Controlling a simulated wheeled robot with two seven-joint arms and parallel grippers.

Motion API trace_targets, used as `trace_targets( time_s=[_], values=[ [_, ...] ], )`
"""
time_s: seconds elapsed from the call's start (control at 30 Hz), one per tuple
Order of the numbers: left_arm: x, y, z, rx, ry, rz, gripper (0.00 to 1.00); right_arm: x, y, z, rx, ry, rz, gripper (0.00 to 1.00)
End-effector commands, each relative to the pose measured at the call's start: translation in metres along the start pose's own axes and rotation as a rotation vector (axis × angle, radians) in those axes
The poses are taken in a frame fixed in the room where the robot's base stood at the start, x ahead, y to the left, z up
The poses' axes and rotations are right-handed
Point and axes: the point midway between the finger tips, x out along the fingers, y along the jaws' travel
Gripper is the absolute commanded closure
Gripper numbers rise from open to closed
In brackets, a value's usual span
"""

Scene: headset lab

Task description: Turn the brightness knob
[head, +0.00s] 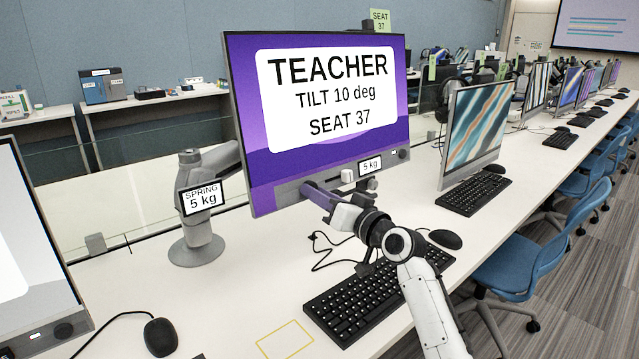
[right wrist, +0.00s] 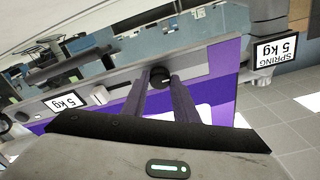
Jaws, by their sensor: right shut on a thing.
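The TEACHER monitor (head: 330,120) stands on an arm, with a grey lower bezel (right wrist: 112,88). In the right wrist view a dark round knob (right wrist: 160,76) with a small light mark sits on this bezel. My right gripper (head: 308,188) reaches up to the bezel. Its purple fingers (right wrist: 160,84) stand on either side of the knob and close on it. In the head view the fingers hide this knob. Another dark round knob (head: 403,154) shows at the bezel's right end. I cannot read which one is for brightness. My left gripper is not in view.
A white block (head: 347,175) and a 5 kg label (head: 370,165) sit on the bezel right of my gripper. A stand with a SPRING 5 kg label (head: 202,199) is at left. A keyboard (head: 375,300) and mouse (head: 445,239) lie below. Another monitor (head: 475,130) stands at right.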

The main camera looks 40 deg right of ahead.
Motion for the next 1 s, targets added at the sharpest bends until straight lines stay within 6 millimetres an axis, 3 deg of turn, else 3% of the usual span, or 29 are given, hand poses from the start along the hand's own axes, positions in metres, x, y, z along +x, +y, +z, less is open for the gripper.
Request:
trace_targets(
  time_s=[0.3,0.33,0.43,0.77,1.0],
  values=[
    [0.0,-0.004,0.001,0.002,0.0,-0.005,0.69,0.0,0.0,0.001,0.013,0.002,0.0,0.96],
    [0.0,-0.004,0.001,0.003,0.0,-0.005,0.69,0.0,0.0,0.001,0.013,0.002,0.0,0.7],
    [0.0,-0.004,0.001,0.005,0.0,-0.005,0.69,0.0,0.0,0.001,0.012,0.002,0.0,0.55],
    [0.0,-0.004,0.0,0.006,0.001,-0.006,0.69,-0.003,0.0,0.001,0.01,0.002,0.001,0.55],
    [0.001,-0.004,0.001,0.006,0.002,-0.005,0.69,-0.038,0.001,0.002,0.007,0.001,0.003,0.55]
  ],
)
